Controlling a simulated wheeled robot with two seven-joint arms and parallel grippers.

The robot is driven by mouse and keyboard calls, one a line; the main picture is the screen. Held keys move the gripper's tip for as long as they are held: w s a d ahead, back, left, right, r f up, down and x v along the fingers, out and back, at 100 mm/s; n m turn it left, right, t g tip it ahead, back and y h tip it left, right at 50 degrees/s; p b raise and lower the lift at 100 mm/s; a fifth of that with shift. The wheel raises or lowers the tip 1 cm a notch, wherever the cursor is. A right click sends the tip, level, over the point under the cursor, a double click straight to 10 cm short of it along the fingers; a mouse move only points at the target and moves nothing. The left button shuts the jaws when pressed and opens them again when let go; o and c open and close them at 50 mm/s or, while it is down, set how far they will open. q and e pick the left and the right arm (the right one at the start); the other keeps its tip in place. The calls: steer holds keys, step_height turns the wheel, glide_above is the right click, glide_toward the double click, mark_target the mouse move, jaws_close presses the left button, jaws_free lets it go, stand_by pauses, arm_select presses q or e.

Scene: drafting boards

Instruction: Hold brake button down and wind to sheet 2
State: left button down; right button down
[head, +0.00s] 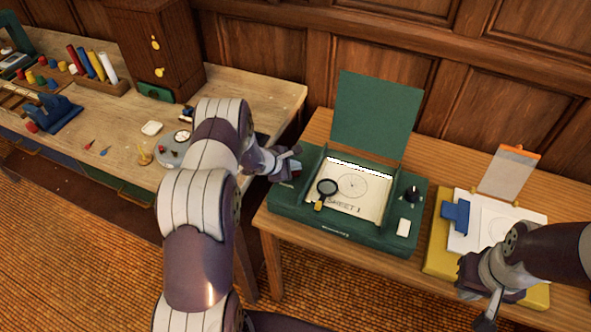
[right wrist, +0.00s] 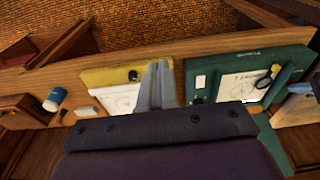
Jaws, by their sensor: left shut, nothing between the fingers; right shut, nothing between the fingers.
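A green drafting box (head: 335,231) stands on the right-hand table with its lid (head: 376,115) raised. Its window shows paper (head: 352,186) lettered "SHEET 1" with a circle drawing. A dark knob (head: 412,193) stands at the box's right side. A small red part shows at its left, beside my left gripper (head: 292,154); I cannot tell whether it is the brake button. My left gripper is shut at the box's left edge; contact is unclear. My right gripper (head: 487,320) is shut and empty, low in front of the yellow board. The right wrist view shows its closed fingers (right wrist: 157,86) and the box (right wrist: 240,66).
A magnifier (head: 325,191) lies over the sheet window, and a white block (head: 404,227) sits on the box's right side. A yellow board (head: 437,262) with a blue clip (head: 456,215) and papers lies to the right. A cluttered wooden bench (head: 110,125) stands left.

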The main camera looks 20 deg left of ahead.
stand_by(0.4)
steer(key=c, duration=0.6)
jaws_free()
steer(key=n+t+y, duration=0.2)
steer(key=n+y, duration=0.1)
steer(key=n, duration=0.6)
glide_above(414, 192)
steer(key=s+d, duration=0.3)
steer(key=s, duration=0.1)
step_height(414, 192, down, 8)
steer(key=shift+w+d, duration=0.2)
steer(key=shift+d, duration=0.05)
steer(key=x, duration=1.2)
steer(key=shift+s, duration=0.1)
steer(key=c, duration=1.1)
